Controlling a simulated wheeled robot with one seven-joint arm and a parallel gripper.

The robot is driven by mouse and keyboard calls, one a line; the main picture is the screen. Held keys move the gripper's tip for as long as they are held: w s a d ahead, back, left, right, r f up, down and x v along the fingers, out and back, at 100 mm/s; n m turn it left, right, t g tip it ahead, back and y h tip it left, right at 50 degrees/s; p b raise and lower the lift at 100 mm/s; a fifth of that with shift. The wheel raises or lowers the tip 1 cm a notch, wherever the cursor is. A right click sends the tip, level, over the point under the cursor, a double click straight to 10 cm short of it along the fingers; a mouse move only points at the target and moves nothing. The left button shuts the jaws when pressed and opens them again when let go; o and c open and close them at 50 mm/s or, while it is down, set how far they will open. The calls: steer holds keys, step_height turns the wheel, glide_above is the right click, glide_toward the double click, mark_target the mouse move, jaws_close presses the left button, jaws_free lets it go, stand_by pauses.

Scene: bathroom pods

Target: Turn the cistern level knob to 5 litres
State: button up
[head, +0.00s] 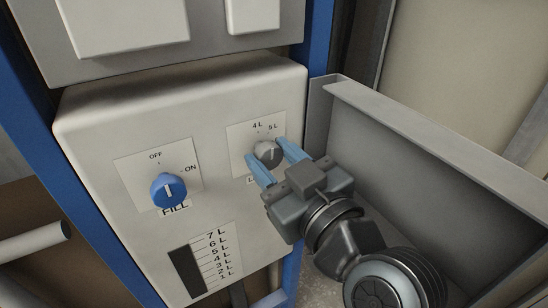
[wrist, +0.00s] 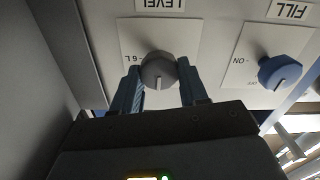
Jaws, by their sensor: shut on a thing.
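The grey cistern level knob (head: 268,153) sits on a white plate (head: 240,140) on the cistern front, with "4 L" and "5 L" printed above it. My gripper (head: 265,149) is shut on the knob, with one blue finger on each side. In the wrist view the knob (wrist: 158,70) sits between the fingers (wrist: 159,85), below an upside-down "LEVEL" label (wrist: 160,4), with "6 L" to its left. Its pale pointer line faces the upper, numbered side of the plate; the exact mark is unclear. My gripper hides part of the scale and, in the head view, most of the label.
A blue FILL knob (head: 168,190) with OFF and ON marks is left of the level knob. A level gauge (head: 205,262) marked 1 L to 7 L is below. A grey side panel (head: 430,160) stands close right of my gripper.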

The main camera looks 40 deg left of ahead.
steer(key=m+p, duration=0.1)
steer(key=m, duration=0.2)
steer(key=shift+r+m, duration=0.1)
steer(key=shift+m, duration=0.3)
steer(key=m+p, duration=0.1)
steer(key=m, duration=0.3)
steer(key=shift+w+p, duration=0.1)
steer(key=shift+p, duration=0.2)
steer(key=shift+m, duration=0.3)
steer(key=o, duration=1.1)
steer(key=shift+c, duration=0.2)
steer(key=b+v, duration=0.2)
steer(key=v, duration=0.6)
